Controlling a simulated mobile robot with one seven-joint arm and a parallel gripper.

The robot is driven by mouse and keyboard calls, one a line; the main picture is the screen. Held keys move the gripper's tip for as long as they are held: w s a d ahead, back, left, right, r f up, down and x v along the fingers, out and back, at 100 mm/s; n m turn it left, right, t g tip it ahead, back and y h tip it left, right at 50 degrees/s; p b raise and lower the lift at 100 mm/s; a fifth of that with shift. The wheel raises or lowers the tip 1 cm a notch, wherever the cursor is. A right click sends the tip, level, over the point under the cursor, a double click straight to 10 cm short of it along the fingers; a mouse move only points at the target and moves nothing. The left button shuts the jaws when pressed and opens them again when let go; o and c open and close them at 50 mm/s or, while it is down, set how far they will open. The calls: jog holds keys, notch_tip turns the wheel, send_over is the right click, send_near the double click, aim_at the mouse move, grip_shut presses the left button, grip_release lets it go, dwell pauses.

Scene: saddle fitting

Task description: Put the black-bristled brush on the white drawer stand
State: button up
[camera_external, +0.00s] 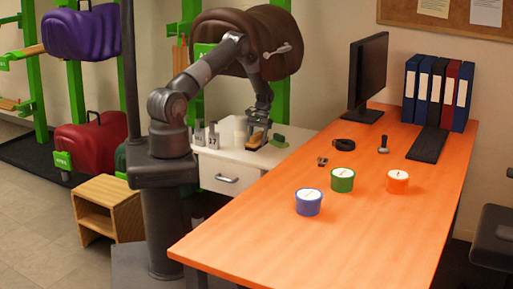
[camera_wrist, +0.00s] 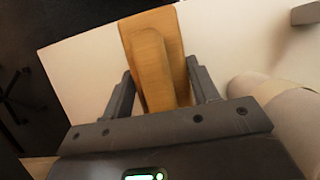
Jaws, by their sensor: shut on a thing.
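My gripper (camera_external: 258,124) is over the top of the white drawer stand (camera_external: 222,177), at the stand's right part. It is shut on a brush with a wooden back (camera_external: 256,140). In the wrist view the brush's wooden back and raised grip (camera_wrist: 152,60) lie between the two fingers (camera_wrist: 161,88), with the stand's white top (camera_wrist: 80,60) beneath. The bristles face down and are hard to make out. I cannot tell whether the brush touches the stand's top or hangs just above it.
A green object (camera_external: 279,141) lies on the stand right of the brush. A white cylinder (camera_external: 240,131) and several small grey-white items (camera_external: 206,135) stand to its left. The orange table (camera_external: 340,240) adjoins at the right, with tubs, a monitor (camera_external: 368,72) and binders.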

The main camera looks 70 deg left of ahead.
aim_at(260, 132)
jog(key=shift+f, duration=2.1)
jog(key=shift+f, duration=0.15)
jog(key=o, duration=1.1)
jog(key=shift+c, duration=0.2)
jog(key=shift+v, duration=3.95)
